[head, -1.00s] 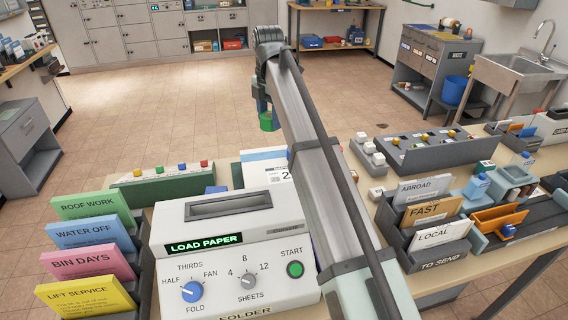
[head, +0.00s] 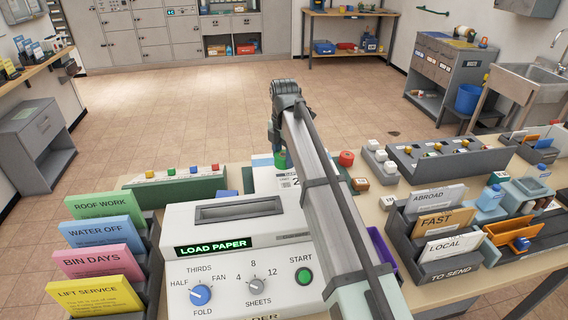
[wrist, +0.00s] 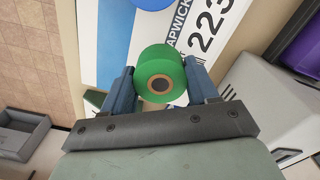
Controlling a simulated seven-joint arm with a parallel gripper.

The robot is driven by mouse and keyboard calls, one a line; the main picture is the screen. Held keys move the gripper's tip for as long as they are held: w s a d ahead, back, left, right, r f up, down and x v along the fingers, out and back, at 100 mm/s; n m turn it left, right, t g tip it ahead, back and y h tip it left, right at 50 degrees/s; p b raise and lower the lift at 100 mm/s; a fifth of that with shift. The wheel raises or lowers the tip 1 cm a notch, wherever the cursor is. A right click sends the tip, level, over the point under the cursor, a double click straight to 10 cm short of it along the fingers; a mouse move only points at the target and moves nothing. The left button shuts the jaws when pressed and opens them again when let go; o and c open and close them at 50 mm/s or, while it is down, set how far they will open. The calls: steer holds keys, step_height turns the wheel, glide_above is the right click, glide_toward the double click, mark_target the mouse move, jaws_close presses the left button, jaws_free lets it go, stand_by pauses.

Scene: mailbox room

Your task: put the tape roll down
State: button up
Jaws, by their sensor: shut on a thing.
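The green tape roll (wrist: 161,76) with its brown core is between the two blue fingers of my gripper (wrist: 160,85) in the wrist view. My gripper is shut on it. In the head view a bit of the green roll (head: 280,159) shows behind my arm, over the far side of the table behind the folding machine. My arm hides most of the gripper there. I cannot tell whether the roll touches what is below it.
A white and blue calendar-like sheet (wrist: 130,35) lies below the roll. The folding machine (head: 240,240) stands in front. A red roll-shaped thing (head: 346,159), white-topped blocks (head: 377,156) and a purple bin (head: 382,250) are to the right. A green rack (head: 180,186) is left.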

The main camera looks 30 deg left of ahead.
mark_target(284, 163)
steer(key=shift+f, duration=1.6)
steer(key=shift+f, duration=0.15)
steer(key=o, duration=1.1)
steer(key=shift+c, duration=0.2)
step_height(284, 163, up, 12)
steer(key=shift+r, duration=0.2)
